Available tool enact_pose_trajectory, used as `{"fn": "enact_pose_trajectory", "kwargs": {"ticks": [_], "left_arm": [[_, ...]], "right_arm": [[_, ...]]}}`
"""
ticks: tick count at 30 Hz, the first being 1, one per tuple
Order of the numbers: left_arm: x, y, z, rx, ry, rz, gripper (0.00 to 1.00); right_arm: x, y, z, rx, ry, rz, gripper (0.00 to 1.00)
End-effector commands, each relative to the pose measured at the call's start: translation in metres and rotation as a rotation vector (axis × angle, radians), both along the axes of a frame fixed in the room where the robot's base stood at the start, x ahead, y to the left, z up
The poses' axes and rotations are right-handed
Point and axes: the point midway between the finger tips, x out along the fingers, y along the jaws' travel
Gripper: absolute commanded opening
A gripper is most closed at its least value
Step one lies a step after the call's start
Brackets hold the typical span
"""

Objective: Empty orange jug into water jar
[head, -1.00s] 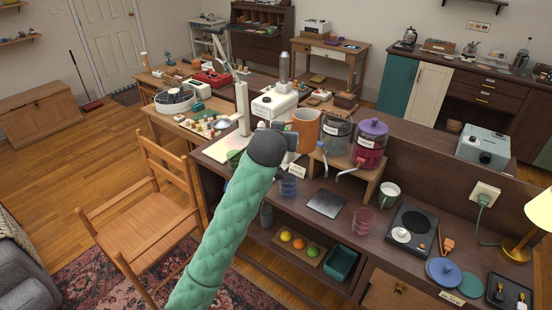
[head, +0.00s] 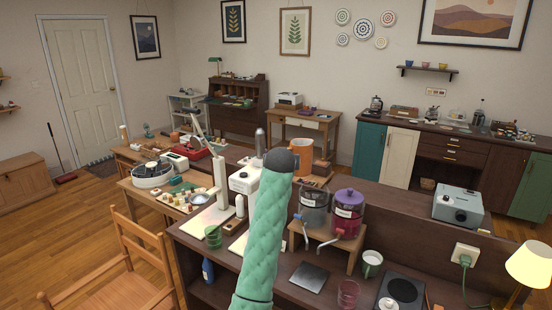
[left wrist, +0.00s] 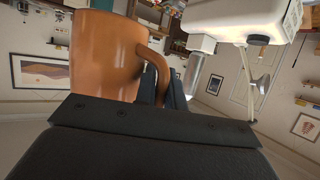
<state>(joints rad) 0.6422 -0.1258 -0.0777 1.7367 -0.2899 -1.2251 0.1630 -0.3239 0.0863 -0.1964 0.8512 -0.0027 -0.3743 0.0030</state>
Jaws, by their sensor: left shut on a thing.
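The orange jug (head: 303,153) is up beyond the end of my left arm in the head view, partly hidden by it. My left gripper (left wrist: 168,97) is shut on the jug's handle, and the jug (left wrist: 105,55) fills the left of the left wrist view. The jug's contents are not visible. A clear grey jar with a white label, apparently the water jar (head: 313,211), stands on a small wooden stand, below and slightly right of the jug in the head view. My right gripper is not in view.
A purple-lidded jar of red liquid (head: 346,218) stands right beside the grey jar on the wooden stand (head: 350,251). A white machine (head: 243,180) is left of my arm. A green mug (head: 372,263) and a pink glass (head: 348,293) stand to the front right.

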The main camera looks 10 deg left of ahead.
Motion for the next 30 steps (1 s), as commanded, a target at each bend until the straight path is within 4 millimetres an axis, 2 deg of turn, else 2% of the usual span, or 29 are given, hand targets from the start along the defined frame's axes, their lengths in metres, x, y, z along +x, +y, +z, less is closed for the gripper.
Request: {"fn": "enact_pose_trajectory", "kwargs": {"ticks": [6, 30], "left_arm": [[0.005, 0.0, -0.022, -0.002, -0.003, -0.019, 0.0], [0.001, -0.001, -0.031, 0.004, 0.0, -0.026, 0.0]], "right_arm": [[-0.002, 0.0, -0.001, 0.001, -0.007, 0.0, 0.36], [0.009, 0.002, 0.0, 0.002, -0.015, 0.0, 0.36]]}}
